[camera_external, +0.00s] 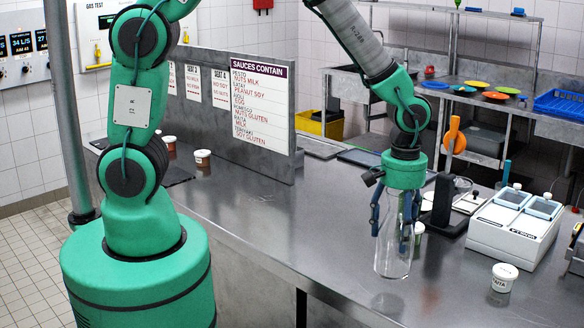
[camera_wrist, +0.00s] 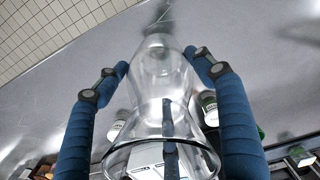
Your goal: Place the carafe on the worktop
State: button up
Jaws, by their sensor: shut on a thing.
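The clear glass carafe (camera_external: 393,252) is upright in my gripper (camera_external: 393,212), whose blue fingers are shut on it from both sides. The wrist view also shows the carafe (camera_wrist: 158,90) between the two blue fingers of my gripper (camera_wrist: 160,75). In the external view it hangs over the front part of the steel worktop (camera_external: 290,220). I cannot tell whether its base touches the worktop or is slightly above it.
A white two-well unit (camera_external: 510,232) stands to the right, with a small labelled tub (camera_external: 504,277) in front of it. Another tub (camera_external: 418,230) is close behind the carafe. A black stand (camera_external: 442,205) is right of my gripper. The worktop left of the carafe is clear.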

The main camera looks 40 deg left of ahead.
dwell(0.3)
jog(key=w+a+n+p, duration=0.1)
jog(key=w+a+n, duration=0.25)
jog(key=a, duration=0.75)
jog(key=w+a+n, duration=0.2)
jog(key=w+a, duration=0.3)
jog(key=a, duration=0.7)
jog(key=w+a+n+p, duration=0.1)
jog(key=w+a+n, duration=0.3)
jog(key=a, duration=0.7)
jog(key=s+a+n, duration=0.2)
jog(key=s+a, duration=0.1)
jog(key=a, duration=0.8)
jog(key=s+a+n, duration=0.2)
jog(key=s+a, duration=0.2)
jog(key=a, duration=0.8)
jog(key=s+a+n+p, duration=0.1)
jog(key=s+a+n, duration=0.2)
jog(key=a, duration=0.9)
jog(key=shift+s+a+r, duration=0.2)
jog(key=shift+s, duration=0.3)
jog(key=shift+w, duration=0.1)
jog(key=w+a+f, duration=0.1)
jog(key=w+a, duration=0.8)
jog(key=w, duration=0.4)
jog(key=shift+f+p, duration=0.25)
jog(key=shift+p, duration=0.05)
jog(key=shift+d, duration=0.1)
